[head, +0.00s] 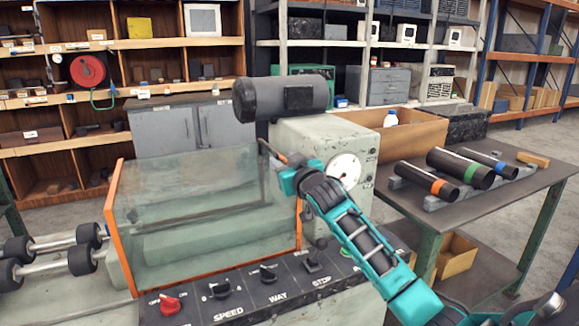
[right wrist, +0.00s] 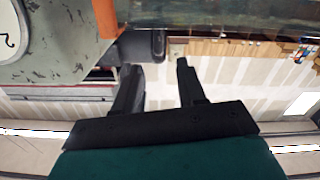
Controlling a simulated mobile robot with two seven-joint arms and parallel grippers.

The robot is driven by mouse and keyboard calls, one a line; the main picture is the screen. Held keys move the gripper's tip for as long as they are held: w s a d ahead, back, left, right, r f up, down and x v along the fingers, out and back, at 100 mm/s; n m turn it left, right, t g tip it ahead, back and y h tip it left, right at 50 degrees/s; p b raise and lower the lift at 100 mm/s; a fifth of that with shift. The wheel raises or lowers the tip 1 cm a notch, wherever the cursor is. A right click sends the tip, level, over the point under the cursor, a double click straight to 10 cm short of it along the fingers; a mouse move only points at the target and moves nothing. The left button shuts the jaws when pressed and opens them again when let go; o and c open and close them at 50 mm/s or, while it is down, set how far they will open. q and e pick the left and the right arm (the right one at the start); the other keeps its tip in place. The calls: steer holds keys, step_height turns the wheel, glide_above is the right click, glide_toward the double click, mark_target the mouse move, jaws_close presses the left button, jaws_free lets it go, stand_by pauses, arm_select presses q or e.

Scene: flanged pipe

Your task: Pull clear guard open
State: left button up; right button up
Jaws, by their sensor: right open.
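The clear guard (head: 200,205) is a see-through box panel with orange edges, standing over the machine bed behind the control panel. Its orange edge (right wrist: 105,18) and clear pane (right wrist: 220,14) show at the top of the right wrist view. My right gripper (head: 268,150) is at the guard's upper right corner, near the grey headstock. In the right wrist view its two black fingers (right wrist: 158,72) are apart with nothing between them. I cannot tell whether a finger touches the guard. My left gripper is not in view.
The headstock (head: 290,135) with a dial and dark motor stands right of the guard. The control panel (head: 250,290) with knobs lies in front. A side table (head: 420,215) at the right holds several dark cylinders. Rollers (head: 50,245) sit at the left.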

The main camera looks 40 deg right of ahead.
steer(key=shift+v, duration=1.25)
steer(key=s+a+f+n+g+y, duration=0.1)
steer(key=s+a+f+g, duration=0.2)
steer(key=s+a+f, duration=0.45)
steer(key=s+a+f+g+y, duration=0.1)
steer(key=s+a+f+g, duration=0.35)
steer(key=f, duration=0.65)
steer(key=s+a+f+g+y, duration=0.15)
steer(key=s+a, duration=0.25)
steer(key=s, duration=0.4)
steer(key=s+a+f+n+g, duration=0.1)
steer(key=s+a+f+g, duration=0.2)
steer(key=s, duration=0.5)
steer(key=s+a+f+g+y, duration=0.1)
steer(key=s+a+f+g, duration=0.1)
steer(key=s+a, duration=0.35)
steer(key=w+a+f+n+t+y, duration=0.1)
steer(key=w+f+t, duration=0.4)
steer(key=f+t, duration=0.2)
steer(key=shift+w+a+f, duration=0.15)
steer(key=shift+w+f, duration=0.05)
steer(key=shift+f, duration=0.75)
steer(key=shift+y, duration=0.25)
